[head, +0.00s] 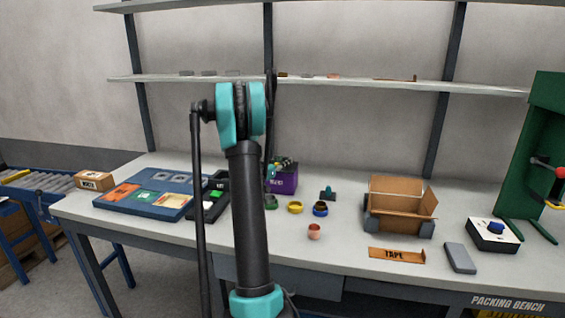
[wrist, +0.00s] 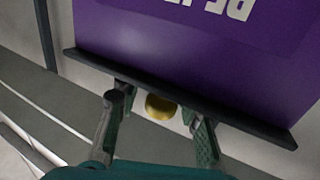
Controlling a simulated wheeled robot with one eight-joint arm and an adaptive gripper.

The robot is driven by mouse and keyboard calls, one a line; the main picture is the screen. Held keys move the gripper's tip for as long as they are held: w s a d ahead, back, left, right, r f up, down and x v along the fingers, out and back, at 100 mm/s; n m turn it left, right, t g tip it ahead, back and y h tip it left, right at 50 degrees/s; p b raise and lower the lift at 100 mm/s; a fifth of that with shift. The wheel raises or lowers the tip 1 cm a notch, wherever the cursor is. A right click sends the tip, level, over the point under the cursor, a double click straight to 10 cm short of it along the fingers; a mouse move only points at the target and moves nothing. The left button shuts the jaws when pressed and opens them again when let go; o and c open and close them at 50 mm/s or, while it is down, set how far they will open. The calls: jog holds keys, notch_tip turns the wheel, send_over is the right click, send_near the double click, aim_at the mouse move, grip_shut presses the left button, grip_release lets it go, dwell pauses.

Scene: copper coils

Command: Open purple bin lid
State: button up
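The purple bin (head: 286,184) stands at the back middle of the bench, partly hidden behind my arm. Small yellow and green shapes show at its top. In the wrist view a large purple panel (wrist: 190,62) with upside-down white lettering and a dark edge strip (wrist: 180,98) fills the upper part. I cannot tell whether this panel is the lid or a side wall. My gripper (wrist: 160,128) has its two fingers apart just below the dark strip. Nothing is clearly held. A gold round thing (wrist: 160,107) shows between the fingers, apparently behind them. My gripper is mostly hidden in the head view.
Yellow (head: 295,207) and blue (head: 320,209) rings and a copper cup (head: 314,231) lie in front of the bin. A blue tray (head: 130,205) is at left. An open cardboard box (head: 400,210) stands right. A shelf (head: 330,83) runs above.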

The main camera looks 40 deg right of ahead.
grip_shut()
jog(key=shift+r, duration=0.1)
dwell(0.4)
